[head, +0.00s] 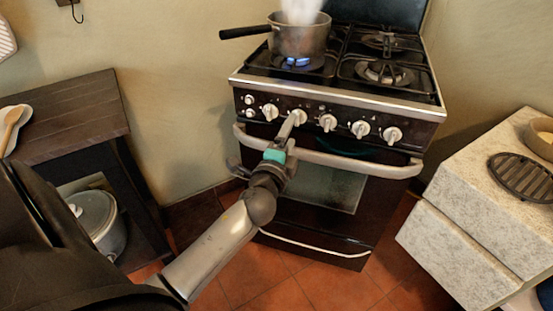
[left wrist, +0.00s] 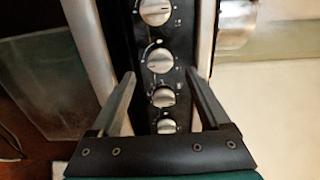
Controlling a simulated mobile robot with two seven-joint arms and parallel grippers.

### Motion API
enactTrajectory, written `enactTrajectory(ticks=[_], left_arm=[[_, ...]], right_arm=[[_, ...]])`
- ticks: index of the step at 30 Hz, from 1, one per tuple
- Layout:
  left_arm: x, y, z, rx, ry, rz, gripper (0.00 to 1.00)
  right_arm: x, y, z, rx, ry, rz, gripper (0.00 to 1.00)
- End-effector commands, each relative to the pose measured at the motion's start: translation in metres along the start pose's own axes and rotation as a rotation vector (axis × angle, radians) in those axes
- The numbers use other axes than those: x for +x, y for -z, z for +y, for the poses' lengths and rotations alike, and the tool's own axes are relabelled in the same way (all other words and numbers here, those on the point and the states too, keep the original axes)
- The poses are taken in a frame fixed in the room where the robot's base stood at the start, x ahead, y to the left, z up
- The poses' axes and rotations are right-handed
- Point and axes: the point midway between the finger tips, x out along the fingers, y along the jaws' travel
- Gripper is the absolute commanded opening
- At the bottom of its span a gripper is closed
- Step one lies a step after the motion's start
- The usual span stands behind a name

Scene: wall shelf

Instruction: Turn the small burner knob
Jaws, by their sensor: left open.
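The stove's dark front panel carries a row of silver knobs. One knob (head: 299,116) is right at the tips of my left gripper (head: 292,122), which partly covers it. Other knobs stand at its left (head: 270,112) and right (head: 328,122). In the left wrist view my left gripper (left wrist: 160,74) is open and empty, its fingers spread to either side of the knob row. A knob (left wrist: 160,60) lies at the fingertips, with a smaller-looking one (left wrist: 163,96) below it. I cannot tell which is the small burner knob, or whether the fingers touch anything. My right gripper is out of view.
The oven's handle rail (head: 330,158) runs below the knobs, close to my left gripper. A stone-topped cabinet (head: 480,190) stands at right, a dark shelf unit (head: 75,105) at left.

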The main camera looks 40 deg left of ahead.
Motion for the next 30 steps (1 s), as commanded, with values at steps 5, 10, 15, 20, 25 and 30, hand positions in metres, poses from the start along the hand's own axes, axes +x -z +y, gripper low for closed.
enactTrajectory(ticks=[5,10,15,20,25,30], left_arm=[[-0.033,0.000,0.001,-0.003,-0.004,-0.001,0.80],[-0.061,-0.001,0.001,-0.004,-0.003,-0.002,0.80],[-0.087,-0.001,0.001,-0.002,-0.003,-0.002,0.80],[-0.103,0.000,0.001,-0.002,-0.001,-0.001,0.80],[-0.110,-0.001,0.000,0.000,-0.001,-0.002,0.80],[-0.111,0.000,0.000,0.000,0.000,-0.001,0.80]], right_arm=[[0.005,-0.005,0.002,-0.002,-0.003,-0.003,0.33],[0.007,-0.008,0.003,-0.002,-0.005,-0.004,0.33],[0.006,-0.006,0.003,-0.002,-0.004,-0.002,0.33],[0.004,-0.004,0.002,-0.002,-0.003,0.000,0.33],[0.002,-0.003,0.001,-0.002,-0.002,-0.005,0.33],[0.001,-0.002,0.001,-0.001,-0.002,-0.002,0.33]])
